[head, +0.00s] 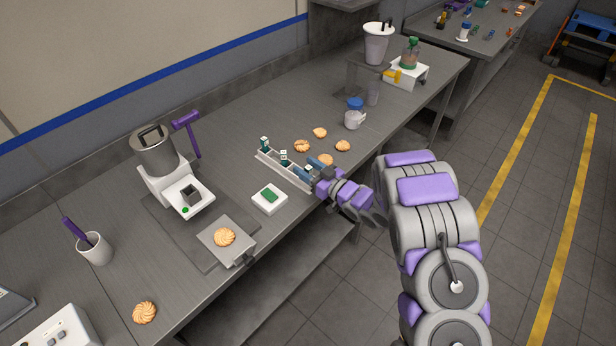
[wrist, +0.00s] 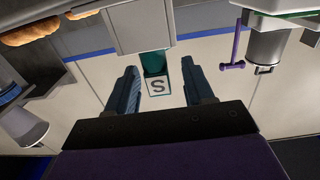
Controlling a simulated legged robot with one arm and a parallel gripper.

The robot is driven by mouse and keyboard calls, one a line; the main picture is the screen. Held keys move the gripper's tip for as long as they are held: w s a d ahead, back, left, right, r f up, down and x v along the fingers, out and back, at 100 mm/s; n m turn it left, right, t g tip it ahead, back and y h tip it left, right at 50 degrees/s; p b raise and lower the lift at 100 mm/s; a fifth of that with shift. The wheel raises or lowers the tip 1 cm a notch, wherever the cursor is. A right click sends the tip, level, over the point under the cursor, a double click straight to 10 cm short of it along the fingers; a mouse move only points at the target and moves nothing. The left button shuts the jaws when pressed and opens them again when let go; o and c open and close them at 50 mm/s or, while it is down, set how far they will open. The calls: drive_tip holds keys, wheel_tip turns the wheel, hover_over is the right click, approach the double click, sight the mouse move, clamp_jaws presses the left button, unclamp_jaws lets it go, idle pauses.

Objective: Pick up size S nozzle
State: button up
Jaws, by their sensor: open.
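A narrow white rack (head: 277,172) stands on the counter with several small green-and-white nozzles in it. The size S nozzle (head: 309,169) is at the rack's right end, beside my gripper (head: 316,166). In the wrist view, which looks upside down, the nozzle's white face with a black S (wrist: 157,87) shows between the two blue fingers of my gripper (wrist: 160,76). The fingers are open, with a visible gap on each side of the nozzle. The nozzle is still at the grey rack (wrist: 140,24). The other nozzles (head: 284,156) stand farther left along the rack.
A small white block with a green top (head: 269,199) lies just in front of the rack. A dispenser (head: 165,165) stands left; a biscuit on a plate (head: 224,237) is in front.

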clamp_jaws()
idle(0.4)
drive_tip(key=shift+r, duration=0.15)
